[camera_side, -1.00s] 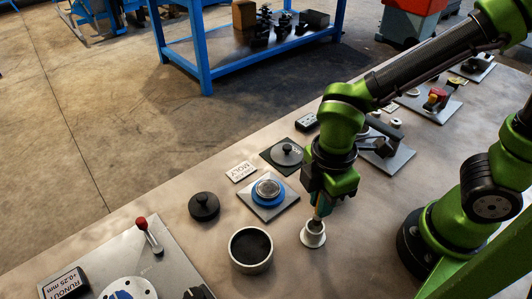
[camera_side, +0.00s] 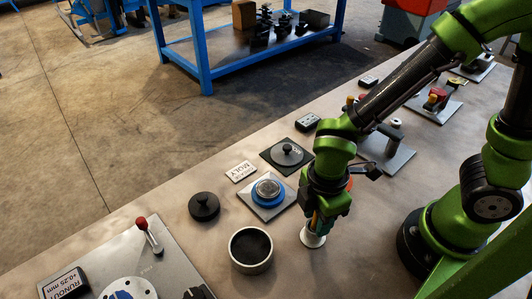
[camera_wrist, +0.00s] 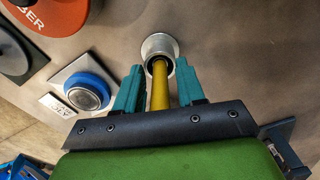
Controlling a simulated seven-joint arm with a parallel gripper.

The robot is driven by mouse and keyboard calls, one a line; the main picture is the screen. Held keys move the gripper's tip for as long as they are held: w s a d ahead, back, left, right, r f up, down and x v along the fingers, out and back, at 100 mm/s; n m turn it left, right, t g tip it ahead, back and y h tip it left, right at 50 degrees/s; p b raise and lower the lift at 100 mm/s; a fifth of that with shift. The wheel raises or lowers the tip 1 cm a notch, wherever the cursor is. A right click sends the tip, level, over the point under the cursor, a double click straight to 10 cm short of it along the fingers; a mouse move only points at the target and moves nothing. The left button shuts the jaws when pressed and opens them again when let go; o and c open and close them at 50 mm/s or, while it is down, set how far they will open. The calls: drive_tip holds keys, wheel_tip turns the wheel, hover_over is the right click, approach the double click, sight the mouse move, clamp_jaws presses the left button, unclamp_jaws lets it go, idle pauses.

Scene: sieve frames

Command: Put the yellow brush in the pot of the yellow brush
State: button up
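The yellow brush (camera_wrist: 160,84) shows in the wrist view as a straight yellow handle between my two teal fingers, its far end inside the mouth of a small pale pot (camera_wrist: 158,44). The same pot (camera_side: 312,238) stands on the table in the side view, directly below my gripper (camera_side: 318,222). My gripper (camera_wrist: 159,76) is open in the wrist view, with a gap on each side of the handle. The brush's bristles are hidden in the pot, and the side view mostly hides the handle behind my fingers.
A wider dark-filled pot (camera_side: 251,249) stands just left of the small pot. A blue round piece on a plate (camera_side: 268,192), a black knobbed lid (camera_side: 204,206) and another lid (camera_side: 287,153) lie behind.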

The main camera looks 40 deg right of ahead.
wheel_tip(320, 180, up, 12)
drive_tip(key=shift+f, duration=0.15)
drive_tip(key=shift+d+r, duration=0.1)
drive_tip(key=shift+r, duration=0.2)
drive_tip(key=w+d+r+m+t+y, duration=0.1)
drive_tip(key=d+r+m+t, duration=0.2)
drive_tip(key=d+m, duration=0.3)
drive_tip(key=w+d+r+m+t+y, duration=0.1)
drive_tip(key=w+d+r+m+t, duration=0.1)
drive_tip(key=d+r+m+t, duration=0.2)
drive_tip(key=d+m, duration=0.3)
drive_tip(key=m, duration=0.5)
drive_tip(key=shift+d+r+m, duration=0.2)
drive_tip(key=shift+d+m, duration=0.05)
drive_tip(key=shift+m, duration=0.05)
